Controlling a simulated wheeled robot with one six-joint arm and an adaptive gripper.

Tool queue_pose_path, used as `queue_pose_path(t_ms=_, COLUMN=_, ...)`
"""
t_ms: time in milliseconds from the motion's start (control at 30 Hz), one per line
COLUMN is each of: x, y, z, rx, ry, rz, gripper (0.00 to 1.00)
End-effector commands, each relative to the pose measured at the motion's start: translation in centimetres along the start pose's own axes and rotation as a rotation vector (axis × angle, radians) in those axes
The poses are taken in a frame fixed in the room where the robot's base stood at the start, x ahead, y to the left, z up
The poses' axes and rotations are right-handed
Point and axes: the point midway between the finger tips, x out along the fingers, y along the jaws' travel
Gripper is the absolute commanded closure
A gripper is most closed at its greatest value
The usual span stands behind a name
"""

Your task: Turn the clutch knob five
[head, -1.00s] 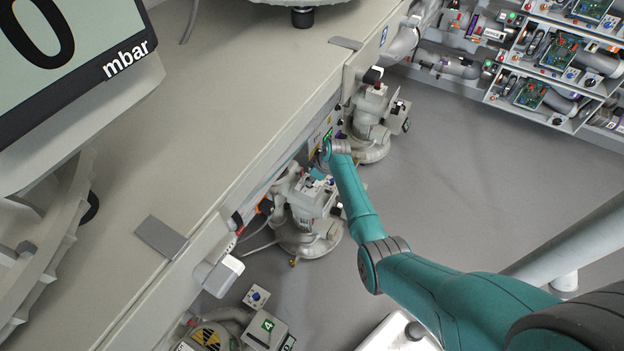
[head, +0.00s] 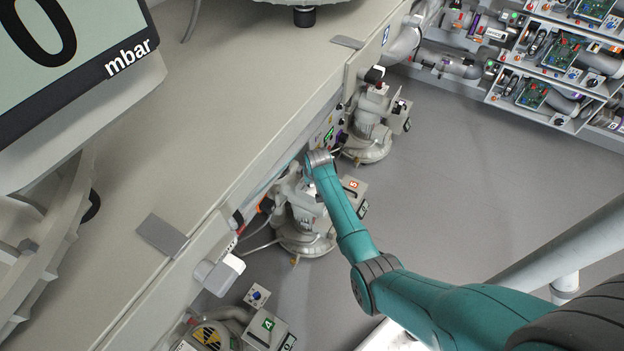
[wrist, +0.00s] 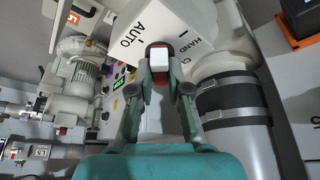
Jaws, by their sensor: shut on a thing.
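The clutch knob (wrist: 159,62), white with red at its edge, sits on a pale box (wrist: 176,22) printed AUTO, HAND and a partly hidden word starting CL. In the wrist view my gripper (wrist: 160,75) is shut on the knob, one finger on each side. In the head view a blower unit (head: 305,238) has a box with a red 5 label (head: 350,183). My arm's wrist is over this unit, and the fingers and knob are hidden there.
The long bench (head: 230,130) runs along the left above the blowers. Another blower (head: 368,140) stands behind and a box marked 4 (head: 267,324) is in front. In the wrist view a grey pipe with dark bands (wrist: 235,115) is close on the right.

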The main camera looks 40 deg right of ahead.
Motion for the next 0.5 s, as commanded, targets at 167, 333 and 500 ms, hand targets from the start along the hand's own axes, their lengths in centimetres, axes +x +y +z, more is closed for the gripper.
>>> queue_pose_path(t_ms=167, x=0.03, y=-0.28, z=0.03, rx=0.15, ry=-0.002, rz=0.064, gripper=1.0)
queue_pose_path(t_ms=333, x=0.04, y=-0.44, z=-0.05, rx=0.299, ry=-0.002, rz=0.125, gripper=1.0)
queue_pose_path(t_ms=500, x=0.07, y=-0.52, z=-0.09, rx=0.435, ry=-0.002, rz=0.182, gripper=1.0)
